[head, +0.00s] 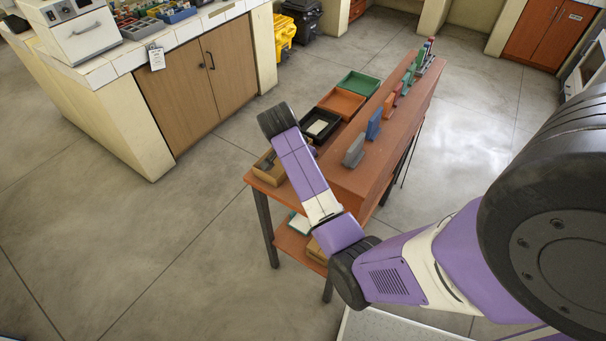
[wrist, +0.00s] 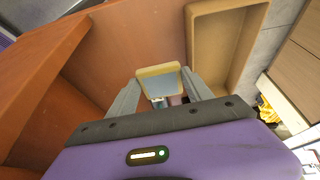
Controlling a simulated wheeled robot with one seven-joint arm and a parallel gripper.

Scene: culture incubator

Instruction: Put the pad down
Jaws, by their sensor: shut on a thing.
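My gripper (wrist: 163,88) is shut on a small pad (wrist: 158,70) with a cream rim and a blue-grey face. The pad is held between the two grey fingers, over the terracotta table top (wrist: 120,50) in the wrist view. I cannot tell whether it touches the surface. A tan tray (wrist: 262,15) lies just right of the pad, apart from it in the picture. In the head view this tray (head: 257,171) is at the table's near left end. There my arm hides most of the gripper, and I cannot make out the pad.
A black tray (head: 339,124) with a pale item, an orange tray (head: 342,103) and a green tray (head: 358,84) line the table behind. A raised ledge (head: 352,186) bears a grey block (head: 354,151), a blue block (head: 375,124) and others. A tiled counter stands left.

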